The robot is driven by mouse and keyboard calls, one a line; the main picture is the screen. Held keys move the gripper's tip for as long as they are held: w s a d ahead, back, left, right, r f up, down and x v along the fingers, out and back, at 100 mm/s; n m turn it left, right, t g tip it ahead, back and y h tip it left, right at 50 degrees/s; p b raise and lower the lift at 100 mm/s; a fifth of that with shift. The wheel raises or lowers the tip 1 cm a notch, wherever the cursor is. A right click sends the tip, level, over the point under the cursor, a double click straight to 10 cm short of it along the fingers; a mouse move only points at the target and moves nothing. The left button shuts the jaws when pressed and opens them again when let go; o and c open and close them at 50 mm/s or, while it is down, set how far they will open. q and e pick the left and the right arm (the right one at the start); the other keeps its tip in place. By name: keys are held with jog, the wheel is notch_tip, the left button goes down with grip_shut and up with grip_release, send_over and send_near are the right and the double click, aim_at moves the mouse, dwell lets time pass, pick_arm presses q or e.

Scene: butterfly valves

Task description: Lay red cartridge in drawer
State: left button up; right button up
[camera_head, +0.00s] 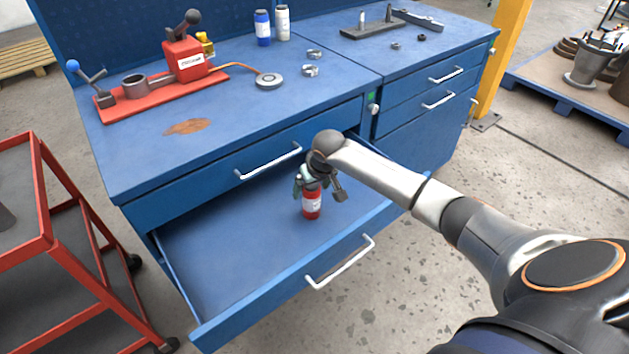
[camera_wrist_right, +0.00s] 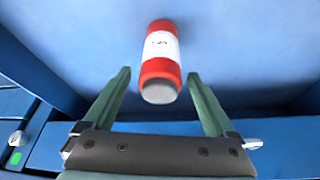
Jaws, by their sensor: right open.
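The red cartridge (camera_head: 311,206), with a white label, is in the open blue drawer (camera_head: 230,245), over its right half. Its grey end faces my right gripper in the right wrist view (camera_wrist_right: 162,62). I cannot tell for sure whether it stands, leans or lies on the drawer floor. My right gripper (camera_head: 318,188) is just above the cartridge in the head view and hides its upper end. In the wrist view the open fingers (camera_wrist_right: 159,78) are on either side of the cartridge's grey end, with gaps on both sides. My left gripper is not in view.
The drawer floor left of the cartridge is bare. The drawer front has a white handle (camera_head: 340,262). The blue workbench top (camera_head: 235,120) above carries a red fixture (camera_head: 160,88) and small metal parts. A red cart (camera_head: 62,250) stands close on the left.

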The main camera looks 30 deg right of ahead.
pick_arm(q)
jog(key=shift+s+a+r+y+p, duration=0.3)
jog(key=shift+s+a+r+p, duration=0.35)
jog(key=shift+p, duration=0.5)
pick_arm(e)
jog(key=v, duration=1.2)
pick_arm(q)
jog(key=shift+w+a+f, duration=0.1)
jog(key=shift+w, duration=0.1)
pick_arm(e)
jog(key=shift+f, duration=0.15)
